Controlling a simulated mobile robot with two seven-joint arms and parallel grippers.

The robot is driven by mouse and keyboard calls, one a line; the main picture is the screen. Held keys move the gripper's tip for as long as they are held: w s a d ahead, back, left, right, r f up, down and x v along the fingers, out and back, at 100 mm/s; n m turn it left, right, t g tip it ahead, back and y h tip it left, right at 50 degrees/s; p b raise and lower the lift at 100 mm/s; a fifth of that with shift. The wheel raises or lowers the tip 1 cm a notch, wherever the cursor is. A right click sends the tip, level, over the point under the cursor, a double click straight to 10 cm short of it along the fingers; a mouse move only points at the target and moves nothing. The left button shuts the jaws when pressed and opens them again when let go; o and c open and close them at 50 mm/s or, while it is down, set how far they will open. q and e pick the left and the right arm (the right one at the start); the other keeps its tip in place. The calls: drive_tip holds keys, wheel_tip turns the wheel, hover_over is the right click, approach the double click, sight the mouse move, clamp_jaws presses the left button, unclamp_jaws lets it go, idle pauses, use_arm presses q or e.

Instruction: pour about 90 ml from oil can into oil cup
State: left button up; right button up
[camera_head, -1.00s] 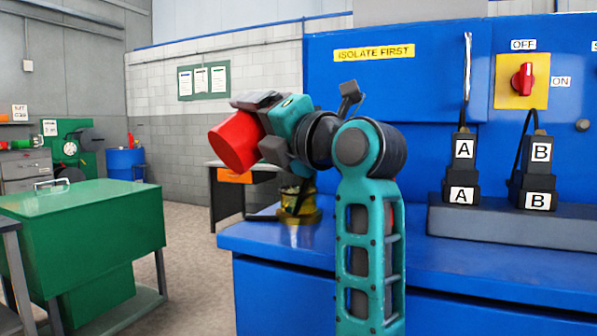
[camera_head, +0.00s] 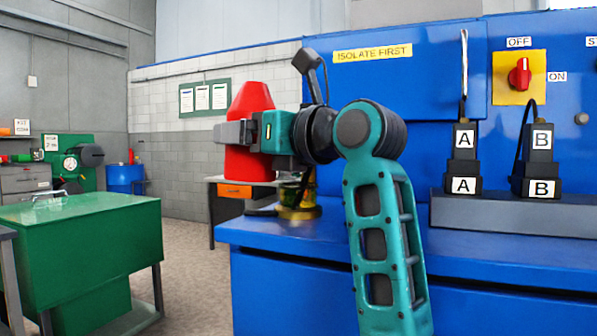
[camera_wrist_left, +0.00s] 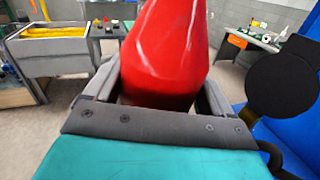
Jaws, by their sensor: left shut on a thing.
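The can's spout tip is not clear. The oil cup (camera_head: 299,212), with a brass-coloured base and yellowish glass, sits on the left end of the bench, lower and to the right of the can. My gripper and wrist are above it, and its top is partly hidden. My right gripper is not in view.
The blue bench (camera_head: 400,238) has a tall blue panel behind it. Connectors A (camera_head: 462,160) and B (camera_head: 540,165) stand on a grey block at right. A green cabinet (camera_head: 90,240) stands at left. A dark table with an orange drawer (camera_head: 236,190) is behind the can.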

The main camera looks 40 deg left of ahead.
sight(260, 90)
use_arm(q)
drive_tip(key=shift+s+f+n, duration=0.15)
drive_tip(key=shift+f+n, duration=0.2)
drive_tip(key=shift+n, duration=0.05)
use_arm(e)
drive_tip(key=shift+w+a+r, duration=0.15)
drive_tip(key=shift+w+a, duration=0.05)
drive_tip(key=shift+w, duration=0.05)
use_arm(q)
drive_tip(key=shift+r, duration=0.1)
wheel_tip(260, 90, up, 7)
drive_tip(key=p, duration=0.5)
drive_tip(key=shift+p, duration=0.4)
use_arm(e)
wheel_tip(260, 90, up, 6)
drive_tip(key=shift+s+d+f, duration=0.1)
